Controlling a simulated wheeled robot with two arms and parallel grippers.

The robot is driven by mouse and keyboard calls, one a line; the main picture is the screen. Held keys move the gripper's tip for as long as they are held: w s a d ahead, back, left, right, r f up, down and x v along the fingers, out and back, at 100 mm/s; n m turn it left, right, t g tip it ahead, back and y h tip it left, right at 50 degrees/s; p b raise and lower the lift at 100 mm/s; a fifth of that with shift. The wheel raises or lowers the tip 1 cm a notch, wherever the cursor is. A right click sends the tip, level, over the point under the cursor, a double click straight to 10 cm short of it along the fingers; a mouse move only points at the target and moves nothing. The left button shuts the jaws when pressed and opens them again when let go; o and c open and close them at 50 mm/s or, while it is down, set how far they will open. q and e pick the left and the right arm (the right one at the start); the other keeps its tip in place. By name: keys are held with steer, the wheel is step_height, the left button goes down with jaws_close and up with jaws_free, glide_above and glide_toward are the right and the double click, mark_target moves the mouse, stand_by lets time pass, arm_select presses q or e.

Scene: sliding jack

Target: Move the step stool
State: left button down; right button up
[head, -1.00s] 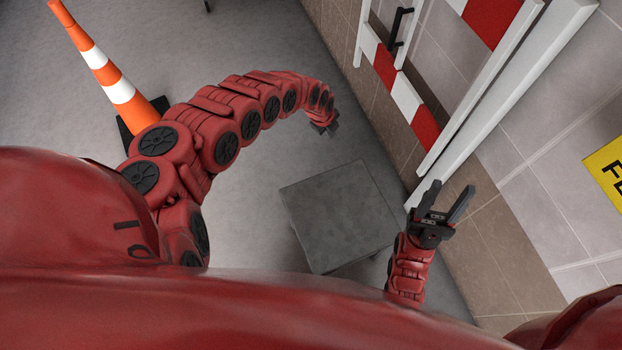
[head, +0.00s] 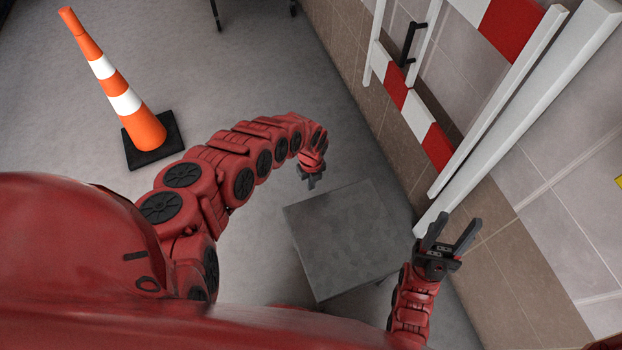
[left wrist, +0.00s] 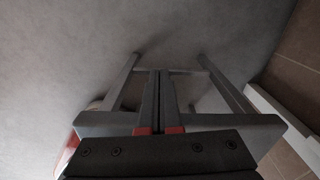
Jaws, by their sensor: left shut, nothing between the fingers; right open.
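The step stool (head: 345,240) has a grey square top and stands on the floor in front of my body, near the tiled wall. Its legs and the edge of its top also show in the left wrist view (left wrist: 240,122). My left gripper (head: 312,184) is at the far edge of the stool top in the head view, fingers shut and empty. In the left wrist view its closed fingers (left wrist: 159,100) overlap the stool; I cannot tell whether they touch it. My right gripper (head: 455,233) is open and empty, to the right of the stool beside the wall.
An orange and white traffic cone (head: 124,98) on a black base stands at the upper left. A red and white barrier (head: 405,105) with white posts leans along the tiled wall (head: 500,255) at the right. Grey floor (head: 280,50) is clear beyond the stool.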

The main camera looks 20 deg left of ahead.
arm_select(q)
steer(key=shift+s+d+r, duration=0.15)
steer(key=shift+s+d, duration=1.15)
steer(key=shift+s, duration=0.05)
